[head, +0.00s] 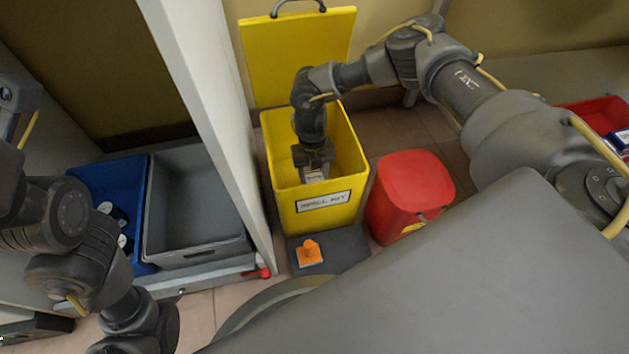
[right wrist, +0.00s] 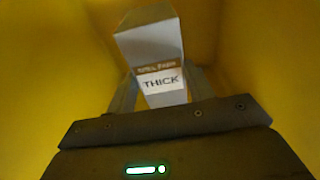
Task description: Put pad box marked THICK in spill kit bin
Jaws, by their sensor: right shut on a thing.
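The spill kit bin (head: 318,211) is a yellow open box with a "SPILL KIT" label on its front. My right gripper (head: 314,172) reaches down inside it and is shut on the pad box (head: 315,177). In the right wrist view the pad box (right wrist: 158,55) is white with a brown band and a label reading "THICK". It sits between the fingers of the gripper (right wrist: 158,92), with yellow bin walls all round. I cannot tell whether the box touches the bin floor. My left arm is at the left of the head view, but its gripper fingers do not show.
The bin's yellow lid (head: 297,60) stands open behind it. A red lidded bin (head: 412,195) is at its right. A white partition (head: 205,110) stands at its left, beyond which are a grey tray (head: 195,205) and a blue bin (head: 110,178). An orange object (head: 309,253) lies in front.

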